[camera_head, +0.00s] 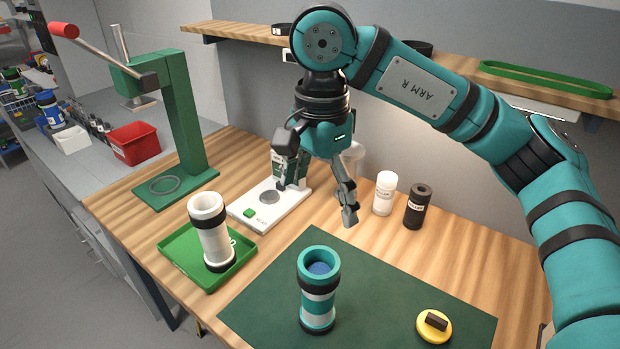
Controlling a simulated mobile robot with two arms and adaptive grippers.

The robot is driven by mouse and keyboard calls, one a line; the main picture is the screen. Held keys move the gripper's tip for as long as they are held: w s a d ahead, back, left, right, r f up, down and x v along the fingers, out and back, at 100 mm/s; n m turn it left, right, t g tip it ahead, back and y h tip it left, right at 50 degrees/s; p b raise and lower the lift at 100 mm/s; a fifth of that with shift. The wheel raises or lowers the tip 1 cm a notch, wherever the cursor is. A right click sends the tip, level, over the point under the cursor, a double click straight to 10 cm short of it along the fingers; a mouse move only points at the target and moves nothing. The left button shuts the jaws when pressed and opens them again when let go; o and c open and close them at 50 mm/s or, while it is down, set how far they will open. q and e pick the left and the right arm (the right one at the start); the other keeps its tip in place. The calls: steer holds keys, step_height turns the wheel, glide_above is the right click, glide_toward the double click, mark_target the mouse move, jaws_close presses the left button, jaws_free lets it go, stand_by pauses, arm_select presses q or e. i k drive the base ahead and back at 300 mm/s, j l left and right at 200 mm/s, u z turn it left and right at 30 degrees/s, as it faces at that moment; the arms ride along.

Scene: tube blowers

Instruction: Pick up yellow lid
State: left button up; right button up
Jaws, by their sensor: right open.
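The yellow lid (434,327) lies on the dark green mat (375,292), near its right front corner. It is round and has a dark brown block-shaped handle on top. My right gripper (316,206) hangs above the table, pointing down, with its fingers spread and nothing between them. It is up and to the left of the lid, well apart from it. My left gripper is not in view.
A teal and white tube (318,290) stands upright on the mat. A white tube with black bands (212,232) stands in a green tray (178,250). White (384,193) and black (417,206) bottles stand behind the mat. A green press (183,115) stands at left.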

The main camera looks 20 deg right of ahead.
mark_target(433, 326)
steer(key=k+j, duration=0.2)
steer(key=k, duration=0.3)
steer(key=k+j, duration=0.2)
steer(key=k, duration=0.25)
steer(key=k+j, duration=0.2)
steer(key=k, duration=0.3)
